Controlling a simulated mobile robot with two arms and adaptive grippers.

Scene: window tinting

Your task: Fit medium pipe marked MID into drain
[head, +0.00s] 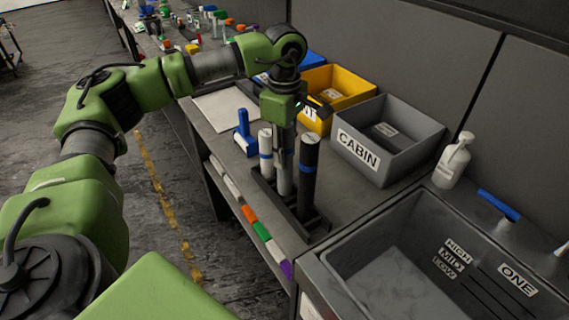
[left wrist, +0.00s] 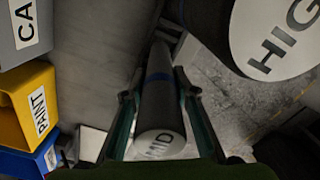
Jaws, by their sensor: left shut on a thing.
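My left gripper (head: 284,148) points down at the rack of upright pipes and is shut on the medium pipe. In the left wrist view the pipe marked MID (left wrist: 160,143), with a blue band, lies between my two fingers (left wrist: 159,95). In the head view my gripper partly covers this pipe (head: 285,182), which stands between a shorter white pipe (head: 265,150) and a taller black pipe (head: 308,180). The pipe marked HIGH (left wrist: 285,38) is close beside it in the wrist view. I cannot make out a drain opening. My right gripper is not in view.
A grey sink basin (head: 345,238) at the right bears HIGH, MID, LOW and ONE labels. A dark rack (head: 262,188) stands around the pipe bases.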

